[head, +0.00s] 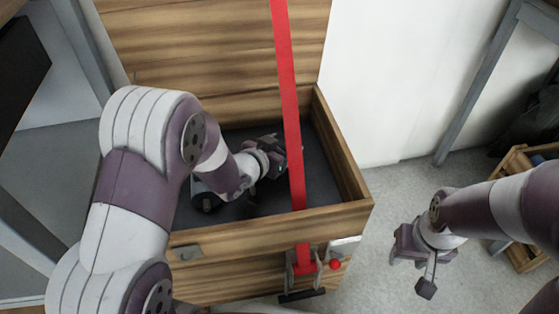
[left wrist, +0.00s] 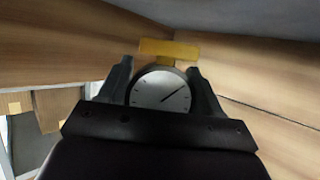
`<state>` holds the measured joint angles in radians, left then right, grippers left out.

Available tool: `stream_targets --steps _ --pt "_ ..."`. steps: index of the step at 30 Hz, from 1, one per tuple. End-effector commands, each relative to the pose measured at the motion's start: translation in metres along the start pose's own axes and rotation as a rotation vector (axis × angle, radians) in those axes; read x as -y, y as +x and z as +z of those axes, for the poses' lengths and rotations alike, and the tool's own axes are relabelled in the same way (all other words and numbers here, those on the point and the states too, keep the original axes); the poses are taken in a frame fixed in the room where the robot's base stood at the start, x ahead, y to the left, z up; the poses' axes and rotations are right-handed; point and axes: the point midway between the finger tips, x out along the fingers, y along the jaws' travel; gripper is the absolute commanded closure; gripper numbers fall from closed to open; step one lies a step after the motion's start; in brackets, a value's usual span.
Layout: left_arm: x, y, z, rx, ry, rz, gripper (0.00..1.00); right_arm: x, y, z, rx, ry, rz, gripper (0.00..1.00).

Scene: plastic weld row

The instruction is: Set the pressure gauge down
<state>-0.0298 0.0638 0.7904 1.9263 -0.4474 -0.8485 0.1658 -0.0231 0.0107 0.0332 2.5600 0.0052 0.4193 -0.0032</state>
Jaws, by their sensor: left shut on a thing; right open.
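The pressure gauge (left wrist: 160,90) has a round pale dial with a dark needle and shows in the left wrist view. My left gripper (left wrist: 160,72) is shut on it, one finger at each side of the dial. In the head view my left gripper (head: 272,157) is inside the open wooden chest (head: 345,160), above its dark floor, partly behind a red strap (head: 288,110). The gauge cannot be made out there. Whether it touches the chest floor cannot be told. My right gripper (head: 413,268) is open and empty, outside the chest at the right.
The red strap runs from the raised lid (head: 200,45) across the opening to a latch (head: 305,265) at the front. A yellow piece (left wrist: 168,48) lies beyond the gauge. A wooden crate (head: 525,258) stands at far right. The floor between is clear.

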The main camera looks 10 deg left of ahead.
Motion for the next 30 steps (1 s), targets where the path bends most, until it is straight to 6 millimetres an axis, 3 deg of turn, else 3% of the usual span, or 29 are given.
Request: stream_targets --steps 1,2,8,23,24,25,26,30 --pt "0.000 0.006 0.015 0.000 0.000 0.000 0.73 0.000 0.013 0.002 0.000 0.000 0.000 0.57" --pt "0.000 0.007 0.016 0.000 0.001 0.000 0.73 0.000 0.013 0.002 0.000 0.000 0.000 0.57" --pt "0.000 0.005 0.012 -0.001 0.001 0.000 0.73 0.000 0.009 0.001 0.000 0.000 0.000 0.57" --pt "0.000 0.009 0.023 0.000 0.001 0.000 0.73 0.000 0.016 0.002 0.000 0.000 0.000 0.57" --pt "0.000 0.009 0.024 0.001 0.001 0.000 0.26 0.000 0.016 0.002 0.000 0.000 0.000 0.57" --pt "0.000 0.009 0.024 0.001 0.001 0.000 0.17 0.000 0.016 0.002 0.000 0.000 0.000 0.57" --pt "0.000 0.009 0.024 0.001 0.001 0.000 0.11 0.000 0.016 0.002 0.000 0.000 0.000 0.57" --pt "0.000 0.009 0.024 0.001 0.001 0.000 0.11 0.000 0.016 0.002 0.000 0.000 0.000 0.57"
